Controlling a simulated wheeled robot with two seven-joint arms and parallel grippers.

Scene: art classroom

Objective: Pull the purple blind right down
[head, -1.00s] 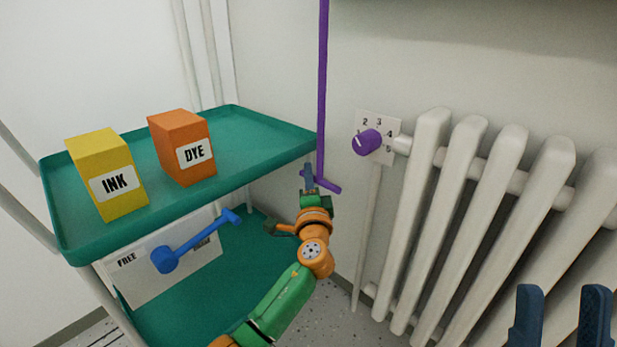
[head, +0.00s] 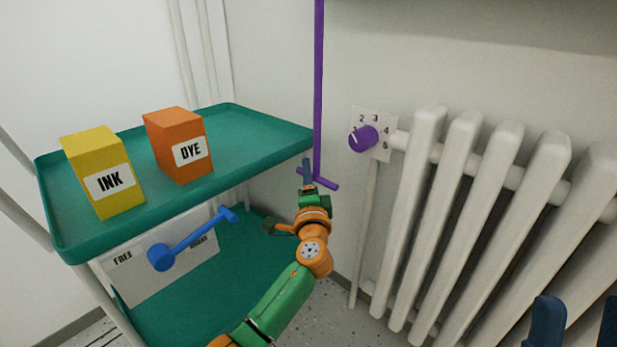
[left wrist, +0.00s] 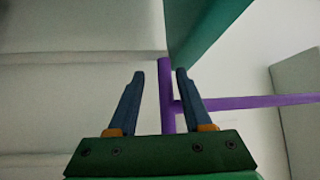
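A purple rod (head: 319,90) hangs down from above the head view and ends in a short purple crossbar (head: 327,184). The blind itself cannot be made out. My left gripper (head: 307,172) is at the crossbar, beyond the right edge of the teal trolley. In the left wrist view, its two blue fingers (left wrist: 158,74) stand apart, with the crossbar (left wrist: 167,100) between them, closer to the right finger. The rod (left wrist: 250,102) runs off to the right there. My right gripper (head: 578,322) shows at the bottom right corner, fingers apart and empty, partly cut off.
The teal trolley (head: 250,118) carries a yellow INK box (head: 104,172) and an orange DYE box (head: 178,146). Below its top are a FREE-marked panel (head: 135,275) and a blue lever (head: 190,240). A white radiator (head: 460,200) with a purple knob (head: 363,139) stands to the right.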

